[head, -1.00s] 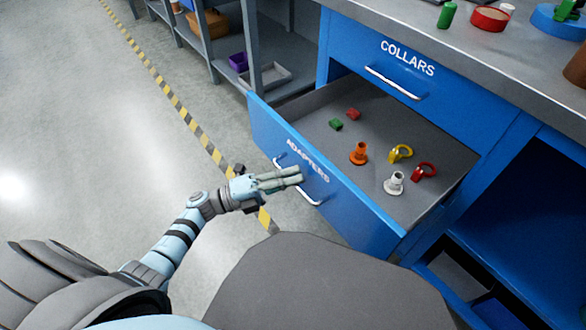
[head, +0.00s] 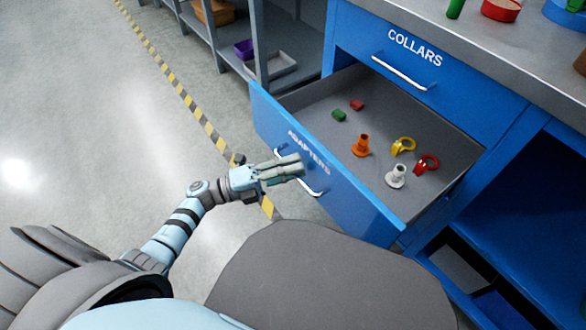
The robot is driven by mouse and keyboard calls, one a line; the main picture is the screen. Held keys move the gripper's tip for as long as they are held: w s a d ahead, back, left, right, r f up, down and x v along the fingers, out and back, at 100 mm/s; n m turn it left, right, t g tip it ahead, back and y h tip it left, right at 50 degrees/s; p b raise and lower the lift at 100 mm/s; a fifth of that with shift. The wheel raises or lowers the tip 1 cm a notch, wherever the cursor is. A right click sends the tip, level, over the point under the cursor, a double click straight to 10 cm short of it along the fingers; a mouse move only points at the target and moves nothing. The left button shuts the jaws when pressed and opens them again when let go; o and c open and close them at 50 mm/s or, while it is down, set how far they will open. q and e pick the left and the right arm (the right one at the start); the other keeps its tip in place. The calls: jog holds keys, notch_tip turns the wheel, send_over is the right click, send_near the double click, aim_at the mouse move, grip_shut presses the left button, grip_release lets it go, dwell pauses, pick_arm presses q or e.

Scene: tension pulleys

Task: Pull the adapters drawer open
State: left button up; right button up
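The blue adapters drawer (head: 352,207) stands pulled well out of the cabinet, below the collars drawer. Its front carries the white label ADAPTERS and a silver handle (head: 316,189). My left gripper (head: 298,166) is at the handle, with its fingers across the middle of it and hiding that part. The fingers lie close together, but I cannot tell whether they are shut on the handle. My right gripper is not in view.
The drawer holds an orange adapter (head: 361,146), a white adapter (head: 396,176), a yellow ring (head: 403,145), a red ring (head: 427,164) and small green and red blocks. The collars drawer (head: 455,85) is shut. Open floor lies left.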

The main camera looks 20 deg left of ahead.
pick_arm(q)
jog(key=v, duration=1.1)
jog(key=shift+s+a, duration=0.25)
jog(key=shift+a, duration=0.05)
jog(key=shift+f, duration=0.1)
